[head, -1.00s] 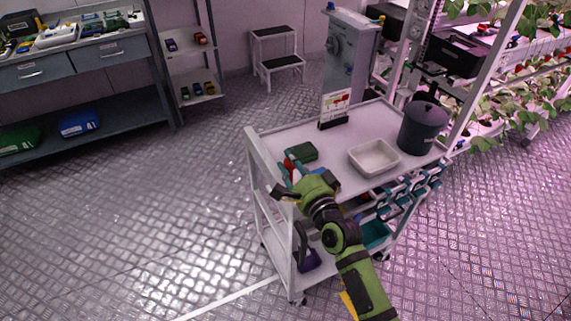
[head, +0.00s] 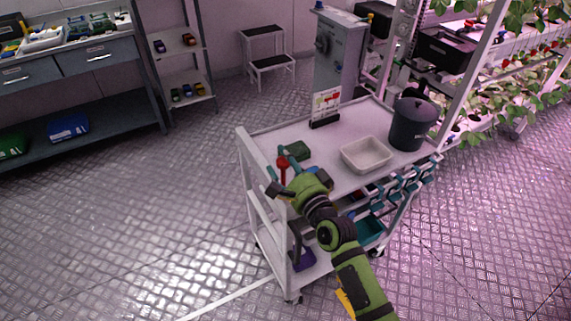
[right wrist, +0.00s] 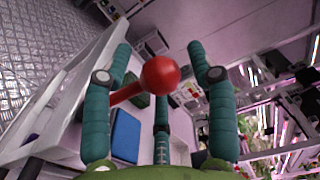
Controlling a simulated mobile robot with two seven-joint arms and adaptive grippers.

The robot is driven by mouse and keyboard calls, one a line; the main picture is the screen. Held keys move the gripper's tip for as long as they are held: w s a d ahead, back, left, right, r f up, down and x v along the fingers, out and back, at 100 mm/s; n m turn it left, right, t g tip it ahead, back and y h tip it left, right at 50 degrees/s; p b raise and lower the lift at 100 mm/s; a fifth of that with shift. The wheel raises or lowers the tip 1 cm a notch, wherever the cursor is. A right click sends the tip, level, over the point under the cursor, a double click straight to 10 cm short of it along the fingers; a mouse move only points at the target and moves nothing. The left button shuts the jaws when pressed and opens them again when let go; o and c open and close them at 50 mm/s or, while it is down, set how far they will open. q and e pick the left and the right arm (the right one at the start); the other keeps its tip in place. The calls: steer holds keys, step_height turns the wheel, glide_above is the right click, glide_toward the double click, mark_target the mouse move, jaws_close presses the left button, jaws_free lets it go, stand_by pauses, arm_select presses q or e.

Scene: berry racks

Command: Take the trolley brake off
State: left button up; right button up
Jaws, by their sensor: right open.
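The trolley (head: 262,205) is white and stands on castors in the middle of the head view. A red lever with a ball knob (head: 282,163) sits at its left end, by the top shelf. In the right wrist view the red ball (right wrist: 160,73) is large and close, between the fingers, its stem running down to the left. My right gripper (head: 287,171) is open at the lever. Its teal fingers (right wrist: 159,62) spread to both sides of the ball, with a third finger below it. I see no clear contact. My left gripper is not in view.
On the trolley top are a dark green block (head: 298,150), a white tray (head: 367,154), a dark lidded bucket (head: 412,123) and a small sign (head: 326,107). Teal bins hang on its right side. Plant racks stand at the right. The floor left of the trolley is clear.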

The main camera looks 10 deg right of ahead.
steer(key=v, duration=1.2)
steer(key=s+d+f+n+g+h, duration=0.1)
steer(key=s+f+n+g, duration=0.25)
steer(key=f, duration=0.85)
steer(key=s+d+f+n+g+h, duration=0.15)
steer(key=s+f, duration=0.25)
steer(key=f, duration=0.7)
steer(key=s+d+f+n+g+h, duration=0.1)
steer(key=s+f+n+g, duration=0.25)
steer(key=f, duration=0.85)
steer(key=s+d+f+n+g, duration=0.1)
steer(key=s+f+n+g, duration=0.1)
steer(key=s+f, duration=0.3)
steer(key=s+d+f+n+g+h, duration=0.1)
steer(key=s+f, duration=0.4)
steer(key=s, duration=0.9)
steer(key=s+d+f+n+g+h, duration=0.1)
steer(key=s+d+f+n+g, duration=0.2)
steer(key=s, duration=0.6)
step_height(320, 180, down, 3)
steer(key=n+g, duration=0.1)
steer(key=n, duration=0.1)
steer(key=shift+d+n+g, duration=0.25)
steer(key=shift+n+g, duration=0.1)
steer(key=shift+s, duration=0.2)
